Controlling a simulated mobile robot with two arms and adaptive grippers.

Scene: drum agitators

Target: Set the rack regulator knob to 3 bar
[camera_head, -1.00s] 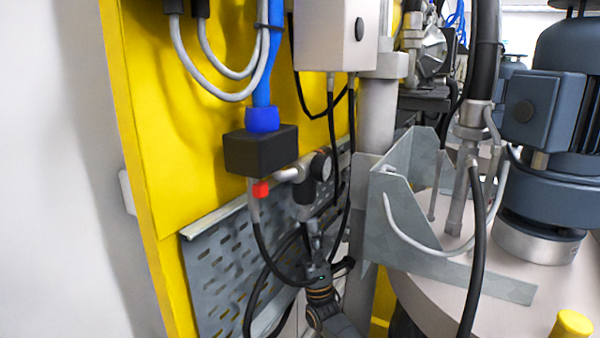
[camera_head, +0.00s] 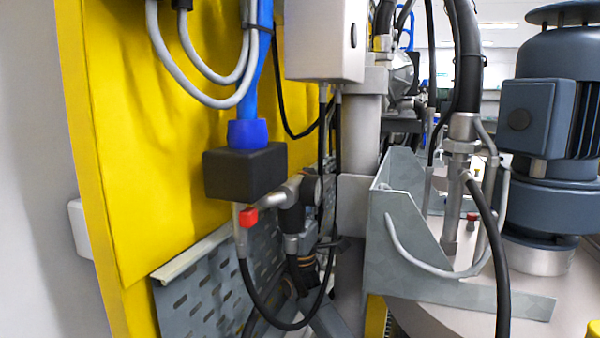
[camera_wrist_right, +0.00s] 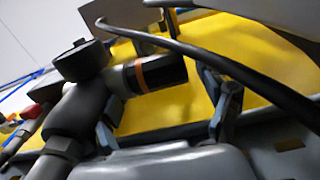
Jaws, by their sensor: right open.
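The regulator's black cylindrical knob (camera_head: 291,220) hangs below a grey pipe fitting in the head view, beside a round dark gauge (camera_head: 312,189). In the right wrist view the knob (camera_wrist_right: 168,71) is a black cylinder with an orange ring, and the gauge (camera_wrist_right: 82,60) is at its left. My right gripper (camera_head: 304,246) is just below the knob in the head view, partly hidden by black hoses. In the wrist view its fingers (camera_wrist_right: 162,92) are open, spread to either side of the knob's end. I cannot tell whether they touch it. No scale marking is readable. My left gripper is not in view.
A black block (camera_head: 245,171) with a red part (camera_head: 249,217) is left of the regulator. A looping black hose (camera_head: 279,326) passes in front of my right arm. A perforated grey plate (camera_head: 196,292) is behind, and a metal bracket (camera_head: 420,245) stands right.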

